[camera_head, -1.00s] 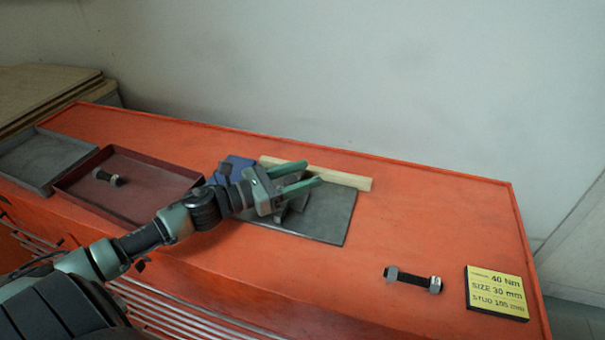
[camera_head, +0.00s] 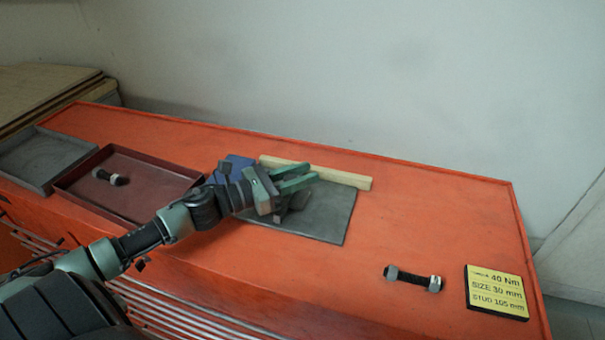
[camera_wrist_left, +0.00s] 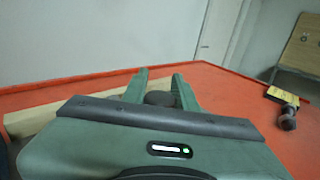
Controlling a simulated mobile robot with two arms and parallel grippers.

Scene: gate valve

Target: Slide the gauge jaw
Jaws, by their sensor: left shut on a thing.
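My left gripper (camera_head: 312,172) is over the dark grey plate (camera_head: 335,215) on the orange bench top. Its green fingers are close together and shut on a dark rounded piece (camera_wrist_left: 160,98), which shows between them in the left wrist view; I take it to be part of the gauge jaw. Grey gauge parts (camera_head: 297,202) show on the plate just below the fingers. The gripper body hides much of the gauge, so the jaw's position along it cannot be told. My right gripper is not in view.
A pale wooden bar (camera_head: 345,178) lies behind the plate, with a blue item (camera_head: 238,163) at its left. A stud with nuts (camera_head: 413,280) and a yellow card (camera_head: 496,292) lie at right. A red tray (camera_head: 145,180) holding another stud (camera_head: 110,177) and a grey tray (camera_head: 45,158) are at left.

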